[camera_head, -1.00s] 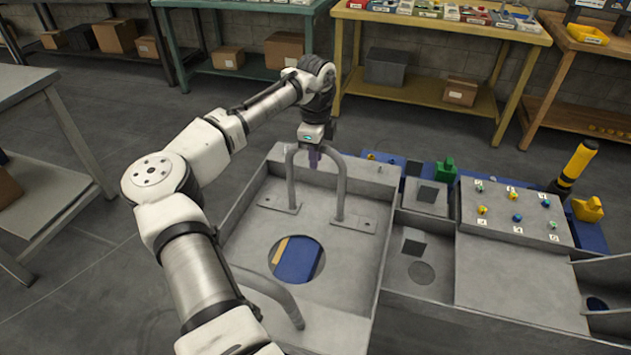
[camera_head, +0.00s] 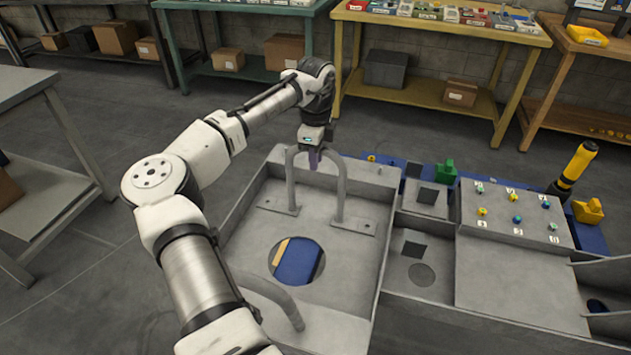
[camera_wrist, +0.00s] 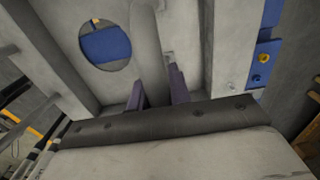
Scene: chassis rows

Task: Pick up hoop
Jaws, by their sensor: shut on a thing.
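The hoop (camera_head: 341,188) is a grey, arch-shaped tube. Its two legs stand on flat plates in the far part of a grey metal tray. My gripper (camera_head: 315,159) comes down from above at the top of the arch, its purple fingers shut on the tube. In the wrist view the hoop's tube (camera_wrist: 147,45) runs up between the two purple fingers of my gripper (camera_wrist: 160,88). The part between the fingertips is partly hidden.
The grey tray (camera_head: 340,259) has raised walls and a round hole showing blue and yellow below. A second curved grey tube (camera_head: 272,290) is at its near side. To the right are a panel with several coloured knobs (camera_head: 516,217) and a yellow-black handle (camera_head: 577,165).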

